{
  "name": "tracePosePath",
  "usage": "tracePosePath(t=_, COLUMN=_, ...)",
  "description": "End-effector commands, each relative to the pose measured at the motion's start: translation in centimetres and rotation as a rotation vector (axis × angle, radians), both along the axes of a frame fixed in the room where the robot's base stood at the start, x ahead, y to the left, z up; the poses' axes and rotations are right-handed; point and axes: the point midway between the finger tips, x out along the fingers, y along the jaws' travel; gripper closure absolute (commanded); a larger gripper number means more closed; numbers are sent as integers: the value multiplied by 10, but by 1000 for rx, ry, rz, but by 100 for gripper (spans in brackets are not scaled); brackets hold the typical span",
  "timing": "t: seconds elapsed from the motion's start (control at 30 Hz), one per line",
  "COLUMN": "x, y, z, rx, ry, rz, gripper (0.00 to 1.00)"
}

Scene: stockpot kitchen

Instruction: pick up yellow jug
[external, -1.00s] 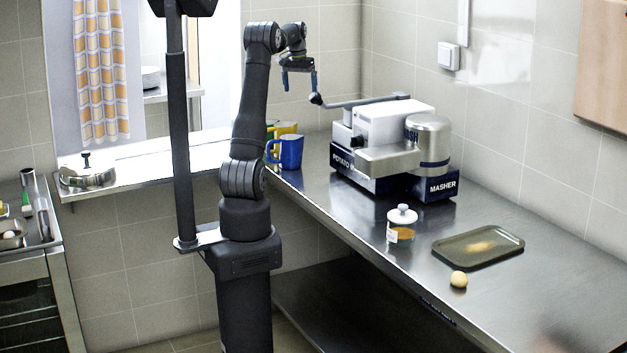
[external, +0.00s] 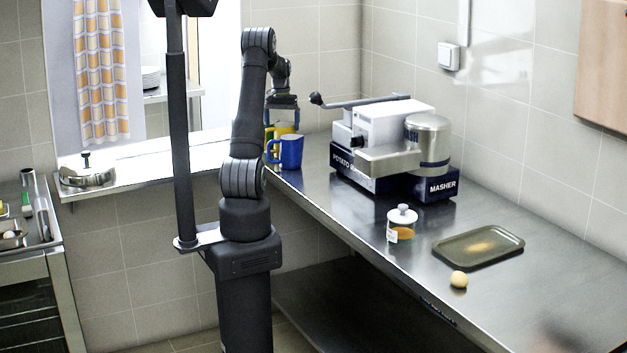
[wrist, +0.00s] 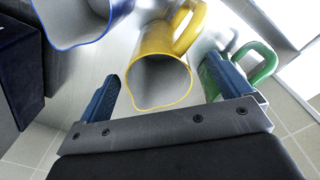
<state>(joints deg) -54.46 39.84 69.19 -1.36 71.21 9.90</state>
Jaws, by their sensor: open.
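The yellow jug (wrist: 158,82) stands upright in the middle of the wrist view, its open mouth toward the camera and its handle toward the top right. In the external view the yellow jug (external: 285,129) is mostly hidden behind the blue jug (external: 291,152). My gripper (wrist: 165,88) is open, with one blue finger on each side of the yellow jug's mouth. The right finger overlaps the green jug in the picture. In the external view my gripper (external: 283,115) is just above the jugs.
The blue jug (wrist: 85,18) is close on the left and a green-handled jug (wrist: 242,62) close on the right. The potato masher machine (external: 385,150) stands right of the jugs. A glass jar (external: 402,225), a tray (external: 478,246) and a round item (external: 459,279) lie farther along the counter.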

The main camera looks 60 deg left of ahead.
Motion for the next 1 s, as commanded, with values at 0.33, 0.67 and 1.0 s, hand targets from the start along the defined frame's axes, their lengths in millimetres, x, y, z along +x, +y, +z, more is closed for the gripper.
tracePosePath(t=0.33, x=4, y=-2, z=-44, rx=-1, ry=1, rz=-1, gripper=5)
tracePosePath(t=0.67, x=4, y=-1, z=-52, rx=0, ry=0, rz=0, gripper=5)
tracePosePath(t=1.0, x=4, y=-1, z=-52, rx=1, ry=-1, rz=0, gripper=59)
